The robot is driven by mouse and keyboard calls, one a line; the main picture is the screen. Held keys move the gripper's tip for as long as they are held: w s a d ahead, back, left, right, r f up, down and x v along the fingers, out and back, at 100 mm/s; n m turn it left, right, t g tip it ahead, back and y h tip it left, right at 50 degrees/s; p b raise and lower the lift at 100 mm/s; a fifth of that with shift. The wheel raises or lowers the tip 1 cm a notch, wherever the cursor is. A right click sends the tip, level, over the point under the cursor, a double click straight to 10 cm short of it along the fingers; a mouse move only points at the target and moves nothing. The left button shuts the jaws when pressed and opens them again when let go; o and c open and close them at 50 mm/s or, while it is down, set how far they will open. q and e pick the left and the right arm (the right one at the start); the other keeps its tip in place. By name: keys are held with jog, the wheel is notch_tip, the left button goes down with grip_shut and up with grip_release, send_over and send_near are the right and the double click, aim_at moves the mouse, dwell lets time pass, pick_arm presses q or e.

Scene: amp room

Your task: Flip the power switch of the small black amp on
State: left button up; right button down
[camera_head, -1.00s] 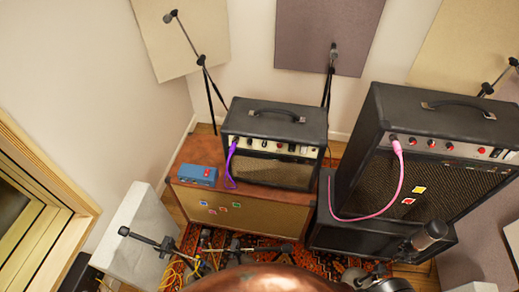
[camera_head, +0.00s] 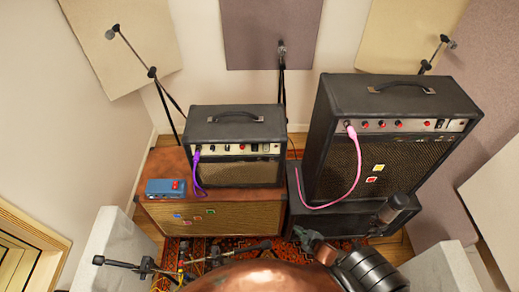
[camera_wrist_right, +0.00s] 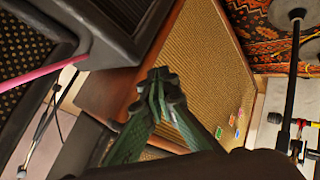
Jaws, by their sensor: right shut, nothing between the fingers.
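The small black amp (camera_head: 237,135) stands upright on a brown cabinet (camera_head: 240,217). A purple cable (camera_head: 197,172) plugs into the left of its light front panel (camera_head: 240,149). The power switch is too small to make out surely. My right gripper (camera_head: 304,236) is low in front of the black cabinet under the large amp, below and right of the small amp and apart from it. In the right wrist view its green fingers (camera_wrist_right: 160,76) are together and empty, before the brown cabinet's grille (camera_wrist_right: 195,60). My left gripper is not in view.
The large black amp (camera_head: 395,95), with a pink cable (camera_head: 357,165), stands right of the small amp on a black cabinet (camera_head: 335,222). A blue pedal (camera_head: 165,188) lies on the brown cabinet. Microphone stands (camera_head: 152,73) rise behind; another stand (camera_head: 130,264) is low at front left.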

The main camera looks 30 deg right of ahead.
jog(key=w+r+n+t, duration=0.1)
jog(key=w+r+n, duration=0.15)
jog(key=r, duration=0.35)
jog(key=w+r+n+t+y, duration=0.1)
jog(key=w+r+t, duration=0.1)
jog(key=w+r, duration=0.35)
jog(key=w+r+n+t, duration=0.1)
jog(key=w+r, duration=0.1)
jog(key=r, duration=0.6)
jog(key=w+a+r+n+t+y+p, duration=0.1)
jog(key=a+r+n+y, duration=0.1)
jog(key=r, duration=0.9)
jog(key=w+a+r+n+t+y+p, duration=0.1)
jog(key=a+r+n, duration=0.3)
jog(key=r, duration=0.7)
jog(key=shift+w+a+r+n+t+y, duration=0.2)
jog(key=shift+w+n+t+y, duration=0.4)
jog(key=shift+n, duration=0.25)
jog(key=shift+s, duration=0.1)
jog(key=p, duration=0.2)
send_near(252, 146)
jog(key=w+a, duration=0.2)
jog(key=a, duration=0.1)
jog(key=shift+w+d+f, duration=0.1)
jog(key=shift+w+d, duration=0.2)
jog(key=shift+w, duration=0.3)
jog(key=shift+w+d, duration=0.3)
jog(key=shift+w, duration=0.3)
jog(key=shift+w+d, duration=0.3)
jog(key=shift+w, duration=0.3)
